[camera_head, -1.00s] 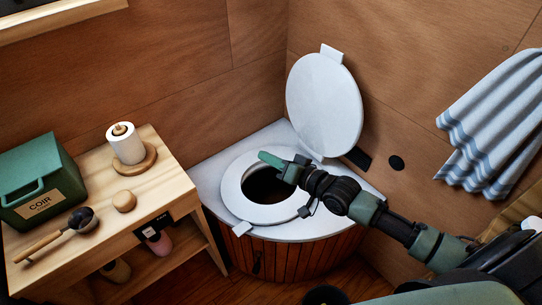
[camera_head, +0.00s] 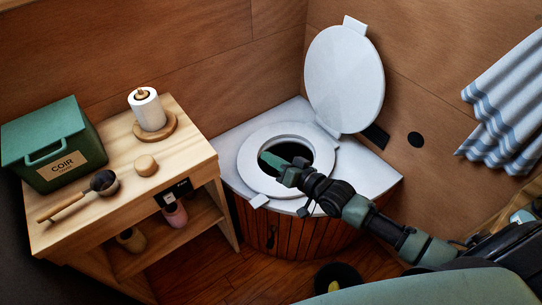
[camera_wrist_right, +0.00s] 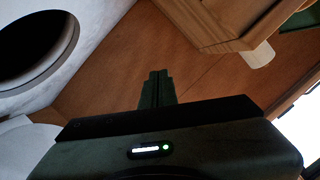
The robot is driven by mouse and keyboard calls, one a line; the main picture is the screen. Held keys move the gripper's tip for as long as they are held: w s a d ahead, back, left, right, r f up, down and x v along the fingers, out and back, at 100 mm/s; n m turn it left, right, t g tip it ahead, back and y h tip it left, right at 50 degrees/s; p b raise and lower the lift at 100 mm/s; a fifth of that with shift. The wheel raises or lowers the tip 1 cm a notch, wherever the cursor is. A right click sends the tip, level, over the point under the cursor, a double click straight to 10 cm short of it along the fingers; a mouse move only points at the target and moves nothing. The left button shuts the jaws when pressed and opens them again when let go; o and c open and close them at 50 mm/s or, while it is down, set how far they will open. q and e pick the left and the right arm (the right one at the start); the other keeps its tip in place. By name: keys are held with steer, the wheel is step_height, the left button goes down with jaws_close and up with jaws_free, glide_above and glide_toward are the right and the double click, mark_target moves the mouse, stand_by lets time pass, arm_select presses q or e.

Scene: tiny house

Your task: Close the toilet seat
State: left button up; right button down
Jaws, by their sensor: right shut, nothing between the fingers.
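The toilet's white round lid (camera_head: 345,80) stands raised, leaning back by the wall in the head view. The white seat ring (camera_head: 253,180) lies flat on the white toilet top (camera_head: 375,175), its dark hole open. My right gripper (camera_head: 266,158) is shut and empty, in front of and below the raised lid. In the picture it overlaps the left part of the hole; its exact height over the seat is unclear. Its closed fingers (camera_wrist_right: 157,88) also show in the right wrist view, with a dark round opening at upper left. My left gripper is not in view.
A wooden table (camera_head: 200,155) at left holds a green box (camera_head: 50,140), a paper roll (camera_head: 147,110), a scoop (camera_head: 103,181) and a wooden ball (camera_head: 146,166). A striped towel (camera_head: 510,110) hangs at right. Some floor (camera_head: 235,270) is clear.

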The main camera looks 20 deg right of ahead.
steer(key=s+d+r+p, duration=0.3)
steer(key=s+r+p, duration=0.4)
steer(key=s+p, duration=0.3)
steer(key=s+a+f+n+g+h, duration=0.2)
steer(key=s+a+n+g, duration=0.1)
steer(key=s+a+g, duration=0.3)
steer(key=s+d+r+n+g+h, duration=0.1)
steer(key=s+d+g+h, duration=0.1)
steer(key=s, duration=0.5)
steer(key=s+d+r+g+h, duration=0.2)
steer(key=s+g, duration=0.1)
steer(key=s, duration=0.4)
step_height(320, 180, down, 28)
steer(key=s+g, duration=0.1)
steer(key=s, duration=0.1)
steer(key=s+d+f+g, duration=0.1)
steer(key=s+d+f, duration=0.2)
steer(key=s+f, duration=1.1)
steer(key=shift+s+d+f+n+p, duration=0.2)
steer(key=shift+s+f+n+p, duration=0.2)
steer(key=shift+s, duration=0.7)
